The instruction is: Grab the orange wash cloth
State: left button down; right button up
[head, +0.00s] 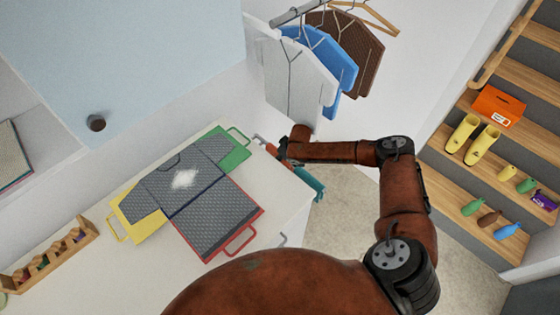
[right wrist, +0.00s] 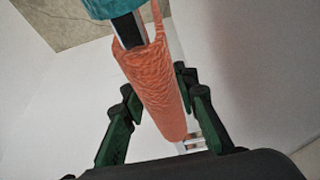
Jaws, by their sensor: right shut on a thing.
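The orange wash cloth (right wrist: 152,88) is in the middle of the right wrist view, a long textured hanging shape. In the head view a small orange part of it (head: 260,141) shows beside the counter's right edge. My right gripper (head: 280,154) is there, with its dark green fingers on either side of the cloth in the right wrist view, shut on it. A teal cloth (head: 311,182) hangs close by and shows at the top of the right wrist view (right wrist: 112,7). A metal bar runs by the orange cloth. My left gripper is not in view.
The white counter (head: 285,195) holds dark clothes on green, yellow and red-handled boards. White, blue and brown garments (head: 340,60) hang above my right forearm. A stepped wooden shelf (head: 490,180) with yellow boots stands at right. Floor is clear between shelf and counter.

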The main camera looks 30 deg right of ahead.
jog(key=c, duration=0.5)
jog(key=shift+r, duration=0.1)
